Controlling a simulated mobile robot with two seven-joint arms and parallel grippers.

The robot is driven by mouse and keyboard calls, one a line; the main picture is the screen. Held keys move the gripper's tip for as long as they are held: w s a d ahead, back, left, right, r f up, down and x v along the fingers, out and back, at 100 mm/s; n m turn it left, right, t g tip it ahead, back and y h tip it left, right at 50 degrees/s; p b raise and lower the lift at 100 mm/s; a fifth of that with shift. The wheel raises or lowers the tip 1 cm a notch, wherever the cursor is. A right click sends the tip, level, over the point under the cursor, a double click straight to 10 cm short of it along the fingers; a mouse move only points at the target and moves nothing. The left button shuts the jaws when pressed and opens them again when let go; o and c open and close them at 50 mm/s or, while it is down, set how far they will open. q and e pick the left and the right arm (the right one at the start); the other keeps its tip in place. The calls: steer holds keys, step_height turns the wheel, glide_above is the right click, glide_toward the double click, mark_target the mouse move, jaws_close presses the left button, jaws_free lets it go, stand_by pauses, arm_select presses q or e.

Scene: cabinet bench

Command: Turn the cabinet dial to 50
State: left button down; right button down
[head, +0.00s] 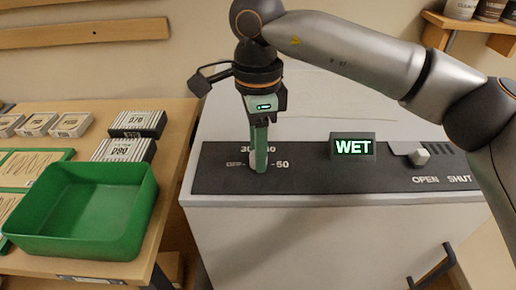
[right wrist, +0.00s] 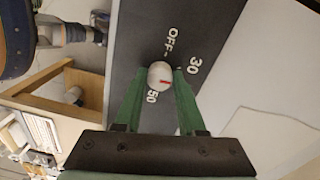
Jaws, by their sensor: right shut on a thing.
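The cabinet dial is a small pale knob (head: 252,158) on the dark panel strip, mostly hidden by my gripper in the head view. The labels OFF, 30 and 50 show around it. My right gripper (head: 260,168) points down with its green fingers on the dial. In the right wrist view its two fingers (right wrist: 160,76) are shut on opposite sides of the round dial (right wrist: 158,70). A red mark shows on the lower right of the dial face, on the side between the 30 and 50 labels. My left gripper is not in view.
A lit display (head: 353,147) reading WET stands on the cabinet (head: 320,230), right of the dial. Further right is a slider (head: 420,156) above OPEN and SHUT. A green tray (head: 85,210) and several boxes stand on the wooden table at left. A gap separates table and cabinet.

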steer(key=m, duration=0.3)
steer(key=shift+m, duration=0.4)
steer(key=m+b, duration=0.1)
steer(key=m, duration=0.2)
steer(key=shift+m, duration=0.3)
steer(key=m+b, duration=0.1)
steer(key=m, duration=0.4)
steer(key=shift+m, duration=0.3)
steer(key=m+b, duration=0.1)
steer(key=m, duration=0.3)
steer(key=shift+d+m, duration=0.1)
steer(key=shift+m, duration=0.3)
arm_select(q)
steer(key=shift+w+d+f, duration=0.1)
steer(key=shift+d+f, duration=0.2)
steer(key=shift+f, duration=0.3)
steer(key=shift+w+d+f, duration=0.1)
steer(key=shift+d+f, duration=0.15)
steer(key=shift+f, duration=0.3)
arm_select(e)
steer(key=shift+m, duration=0.5)
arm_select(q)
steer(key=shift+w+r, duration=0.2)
arm_select(e)
steer(key=c, duration=0.5)
jaws_free()
